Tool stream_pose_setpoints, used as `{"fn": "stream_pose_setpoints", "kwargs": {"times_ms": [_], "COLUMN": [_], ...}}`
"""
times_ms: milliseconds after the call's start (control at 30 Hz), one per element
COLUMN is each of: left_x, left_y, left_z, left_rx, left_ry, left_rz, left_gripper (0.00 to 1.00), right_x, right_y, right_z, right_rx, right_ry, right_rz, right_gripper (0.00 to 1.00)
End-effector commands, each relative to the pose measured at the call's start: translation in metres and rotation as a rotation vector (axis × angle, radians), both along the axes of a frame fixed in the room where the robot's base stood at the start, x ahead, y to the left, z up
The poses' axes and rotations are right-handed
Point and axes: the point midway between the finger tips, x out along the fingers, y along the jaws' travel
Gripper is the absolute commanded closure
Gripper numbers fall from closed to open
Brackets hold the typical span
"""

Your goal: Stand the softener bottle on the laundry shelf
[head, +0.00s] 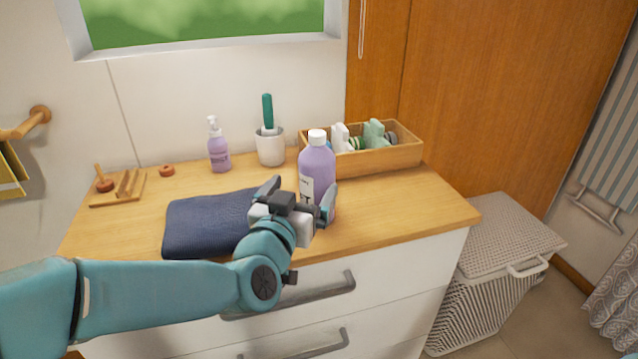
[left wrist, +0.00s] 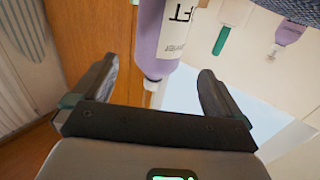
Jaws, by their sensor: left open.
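The softener bottle (head: 317,164) is lilac with a white cap and a pale label. It stands upright on the wooden counter (head: 410,215). My left gripper (head: 299,194) is open just in front of the bottle, and its right finger overlaps the bottle's lower part in the head view. In the left wrist view the bottle (left wrist: 163,42) appears upside down between and beyond the open fingers (left wrist: 155,88), with no clear contact. The bottle's base is partly hidden. I cannot make out a laundry shelf. My right gripper is not in view.
A folded navy towel (head: 205,222) lies left of the bottle. A wooden box (head: 385,160) with small containers stands behind it on the right. A white brush cup (head: 270,147) and lilac pump bottle (head: 219,150) stand at the back. A white hamper (head: 500,240) is right of the counter.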

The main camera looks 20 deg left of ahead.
Motion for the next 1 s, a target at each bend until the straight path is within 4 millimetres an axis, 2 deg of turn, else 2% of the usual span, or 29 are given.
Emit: {"fn": "stream_pose_setpoints", "kwargs": {"times_ms": [100, 200, 433, 700, 967, 1000], "left_x": [0.027, 0.043, 0.064, 0.107, 0.112, 0.112], "left_y": [0.0, 0.0, -0.001, -0.002, -0.001, -0.001], "left_z": [-0.001, 0.0, 0.001, 0.003, 0.003, 0.003], "left_rx": [0.0, 0.0, 0.0, 0.0, -0.001, -0.001], "left_ry": [0.002, 0.001, 0.001, 0.001, 0.001, 0.001], "left_rz": [0.001, 0.0, 0.0, 0.0, -0.001, -0.001], "left_gripper": [0.0, 0.0, 0.0, 0.0, 0.0, 0.03], "right_x": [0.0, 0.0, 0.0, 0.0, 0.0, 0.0], "right_y": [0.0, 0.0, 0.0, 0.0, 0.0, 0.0], "right_z": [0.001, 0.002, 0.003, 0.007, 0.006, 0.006], "right_rx": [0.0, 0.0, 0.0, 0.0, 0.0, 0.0], "right_ry": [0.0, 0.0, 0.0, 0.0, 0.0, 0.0], "right_rz": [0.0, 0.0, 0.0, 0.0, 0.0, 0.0], "right_gripper": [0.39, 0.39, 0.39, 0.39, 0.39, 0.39]}}
